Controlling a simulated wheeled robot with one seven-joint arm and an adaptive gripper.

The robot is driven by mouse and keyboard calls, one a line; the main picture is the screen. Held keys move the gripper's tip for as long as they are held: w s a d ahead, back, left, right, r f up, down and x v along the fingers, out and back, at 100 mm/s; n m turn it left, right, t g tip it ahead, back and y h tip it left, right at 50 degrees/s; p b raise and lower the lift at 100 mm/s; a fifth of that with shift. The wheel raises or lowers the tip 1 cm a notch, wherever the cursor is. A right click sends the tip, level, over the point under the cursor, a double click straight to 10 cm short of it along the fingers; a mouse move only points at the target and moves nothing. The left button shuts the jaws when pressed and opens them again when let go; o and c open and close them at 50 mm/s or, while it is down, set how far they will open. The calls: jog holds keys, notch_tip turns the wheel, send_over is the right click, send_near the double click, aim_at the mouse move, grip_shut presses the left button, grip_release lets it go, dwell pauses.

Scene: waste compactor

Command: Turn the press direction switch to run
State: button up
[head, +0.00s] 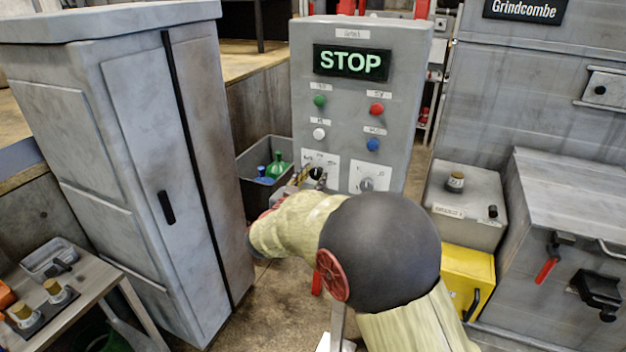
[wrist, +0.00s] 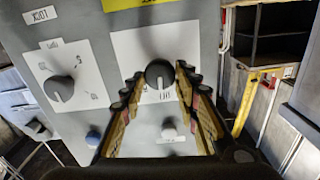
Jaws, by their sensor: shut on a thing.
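The grey control panel (head: 345,100) stands upright behind my arm. My gripper (wrist: 158,80) is closed around the switch (wrist: 160,72) that is on the left in the head view, one finger on each side. In the wrist view, which sees the panel upside down, its pale pointer mark faces down and slightly right. The other switch (wrist: 60,88) is free, also visible in the head view (head: 367,184). The plate lettering is too small to read, so I cannot tell which switch is the press direction one.
The display (head: 351,62) reads STOP. Green (head: 320,101), red (head: 376,109), white (head: 319,134) and blue (head: 373,144) buttons sit above the switches. A tall grey cabinet (head: 130,150) stands at left, a dark crate (head: 250,160) of bottles beside the panel. Grey machinery (head: 560,220) is at right.

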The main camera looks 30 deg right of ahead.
jog(key=m+b, duration=0.4)
jog(key=m, duration=0.1)
jog(key=shift+f, duration=0.2)
jog(key=shift+s+m+b, duration=0.1)
jog(key=shift+m+b, duration=1.55)
jog(key=shift+m, duration=0.15)
jog(key=shift+r, duration=0.1)
jog(key=o, duration=1.1)
jog(key=shift+c, duration=0.2)
jog(key=shift+o, duration=0.4)
jog(key=v, duration=1.2)
jog(key=shift+d, duration=0.1)
